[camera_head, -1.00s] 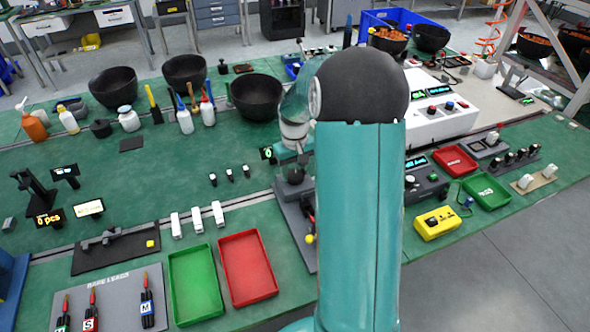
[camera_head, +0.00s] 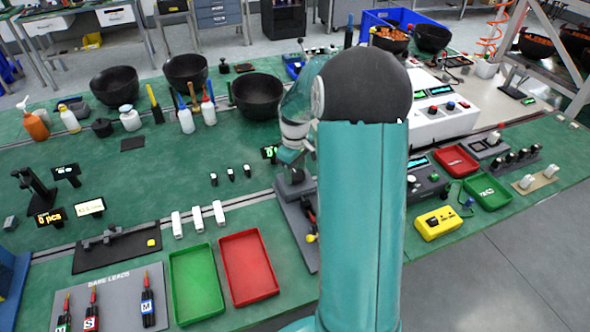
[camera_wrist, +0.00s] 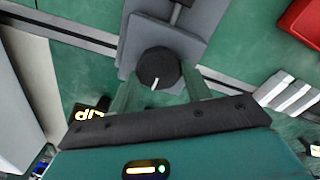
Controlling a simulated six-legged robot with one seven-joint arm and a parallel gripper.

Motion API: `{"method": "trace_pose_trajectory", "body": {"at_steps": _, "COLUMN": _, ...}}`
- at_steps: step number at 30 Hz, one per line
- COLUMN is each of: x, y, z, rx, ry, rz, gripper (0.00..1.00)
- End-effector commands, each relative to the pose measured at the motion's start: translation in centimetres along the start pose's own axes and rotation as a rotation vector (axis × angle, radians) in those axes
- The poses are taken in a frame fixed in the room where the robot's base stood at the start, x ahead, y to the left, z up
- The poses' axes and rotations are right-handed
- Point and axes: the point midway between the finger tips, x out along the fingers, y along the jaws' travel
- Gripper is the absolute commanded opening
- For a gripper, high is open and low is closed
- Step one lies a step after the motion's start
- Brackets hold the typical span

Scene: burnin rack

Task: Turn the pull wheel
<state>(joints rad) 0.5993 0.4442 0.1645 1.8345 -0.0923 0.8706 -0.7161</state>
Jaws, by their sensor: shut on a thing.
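The pull wheel is a black round knob with a white mark on its rim (camera_wrist: 157,66). It stands on a grey fixture (camera_wrist: 170,38) in the wrist view. My gripper (camera_wrist: 160,80) has its two green fingers on either side of the wheel and is shut on it. In the head view my gripper (camera_head: 291,158) is low over the grey fixture (camera_head: 304,228), right of the bench's middle. The wheel is mostly hidden there beneath the fingers, and my arm covers much of the area to its right.
A small display (camera_head: 269,153) stands just left of my gripper. A red tray (camera_head: 248,268) and a green tray (camera_head: 196,284) lie in front to the left. Small white blocks (camera_head: 198,219) stand behind them. A black bowl (camera_head: 257,96) sits behind my gripper.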

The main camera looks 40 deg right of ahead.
Motion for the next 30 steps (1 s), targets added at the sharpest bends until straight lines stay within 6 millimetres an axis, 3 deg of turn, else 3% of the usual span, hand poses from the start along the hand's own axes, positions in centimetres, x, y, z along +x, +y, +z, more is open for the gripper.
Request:
{"method": "trace_pose_trajectory", "body": {"at_steps": 6, "x": -0.1, "y": 0.1, "z": -0.1, "rx": 0.001, "ry": 0.003, "rz": 0.003, "gripper": 0.25}}
{"method": "trace_pose_trajectory", "body": {"at_steps": 7, "x": -0.1, "y": 0.1, "z": -0.1, "rx": 0.001, "ry": 0.003, "rz": 0.003, "gripper": 0.52}}
{"method": "trace_pose_trajectory", "body": {"at_steps": 10, "x": -0.1, "y": 0.1, "z": -0.1, "rx": 0.001, "ry": 0.002, "rz": 0.002, "gripper": 0.7}}
{"method": "trace_pose_trajectory", "body": {"at_steps": 22, "x": -0.8, "y": 0.1, "z": -0.1, "rx": 0.001, "ry": 0.002, "rz": 0.002, "gripper": 0.7}}
{"method": "trace_pose_trajectory", "body": {"at_steps": 30, "x": -5.9, "y": 0.1, "z": -0.1, "rx": 0.0, "ry": 0.004, "rz": 0.005, "gripper": 0.7}}
